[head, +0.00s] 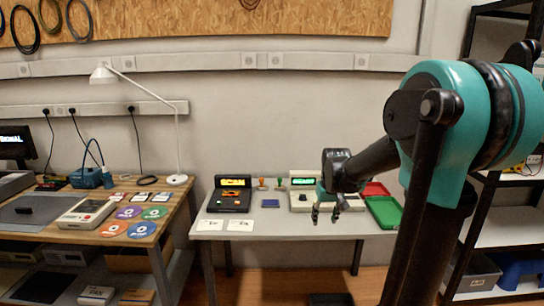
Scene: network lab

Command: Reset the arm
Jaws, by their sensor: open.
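My arm, teal and black, comes in from the right side of the head view and reaches toward the middle. My gripper (325,214) hangs in front of the grey table (270,221), with its dark fingers pointing down. The fingers are apart and nothing shows between them. The forearm and gripper cover part of the light device with a green display on the table.
The grey table holds a black device (231,194), small stamps (280,184), white cards (240,225) and a green tray (385,211). A wooden bench (150,240) with discs and a lamp (177,130) stands left. Dark shelving (500,235) stands right.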

